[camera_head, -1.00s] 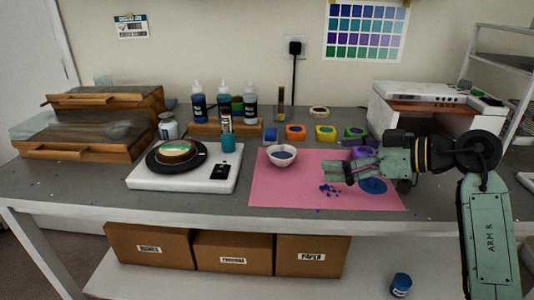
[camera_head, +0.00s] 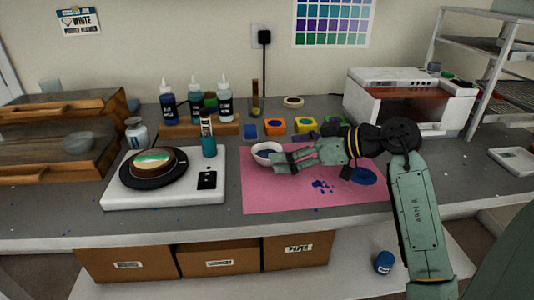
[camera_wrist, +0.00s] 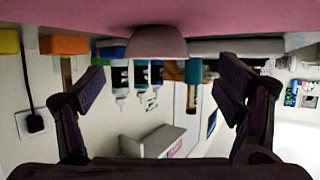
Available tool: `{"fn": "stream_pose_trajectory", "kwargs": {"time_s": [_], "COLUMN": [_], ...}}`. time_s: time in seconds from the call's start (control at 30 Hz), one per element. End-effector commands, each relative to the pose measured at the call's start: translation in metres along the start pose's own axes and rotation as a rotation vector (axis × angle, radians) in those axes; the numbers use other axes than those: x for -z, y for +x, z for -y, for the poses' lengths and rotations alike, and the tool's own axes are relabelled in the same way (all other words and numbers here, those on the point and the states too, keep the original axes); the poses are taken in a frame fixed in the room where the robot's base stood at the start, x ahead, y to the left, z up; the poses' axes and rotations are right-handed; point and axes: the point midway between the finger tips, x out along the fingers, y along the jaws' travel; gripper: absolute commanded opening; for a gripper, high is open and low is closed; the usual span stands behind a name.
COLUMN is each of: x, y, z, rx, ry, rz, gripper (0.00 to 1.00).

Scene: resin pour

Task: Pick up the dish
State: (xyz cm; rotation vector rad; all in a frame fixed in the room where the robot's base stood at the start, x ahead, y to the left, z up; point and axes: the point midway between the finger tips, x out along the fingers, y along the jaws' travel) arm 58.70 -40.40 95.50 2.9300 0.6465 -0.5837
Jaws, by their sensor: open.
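The dish, a small white bowl (camera_head: 262,149) with blue contents, stands upright on the left part of the pink mat (camera_head: 262,195). My gripper (camera_head: 282,162) reaches in low from the right, its fingertips at the bowl's right side and partly covering it. In the wrist view, which is upside down, the bowl (camera_wrist: 158,43) lies centred just ahead of my open, empty fingers (camera_wrist: 163,85). Clear space shows between the bowl and each finger there. I cannot tell whether any fingertip touches it in the head view.
A white scale (camera_head: 190,190) with a black turntable stands left of the mat. Dropper bottles (camera_head: 196,98) stand on a wooden stand behind. Blue bits (camera_head: 322,186) and a blue patch (camera_head: 364,176) mark the mat.

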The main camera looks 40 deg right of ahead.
Motion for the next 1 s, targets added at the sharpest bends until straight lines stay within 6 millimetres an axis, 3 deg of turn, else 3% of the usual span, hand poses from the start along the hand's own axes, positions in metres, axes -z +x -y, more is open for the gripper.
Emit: {"fn": "stream_pose_trajectory", "kwargs": {"time_s": [0.3,0.6,1.0], "x": [0.003,0.001,0.001], "y": [0.043,0.047,0.047], "z": [-0.003,-0.003,-0.003], "rx": [0.002,0.001,0.0], "ry": [0.0,0.0,0.0], "rz": [-0.001,0.0,0.0], "gripper": [0.85,0.85,0.58]}}
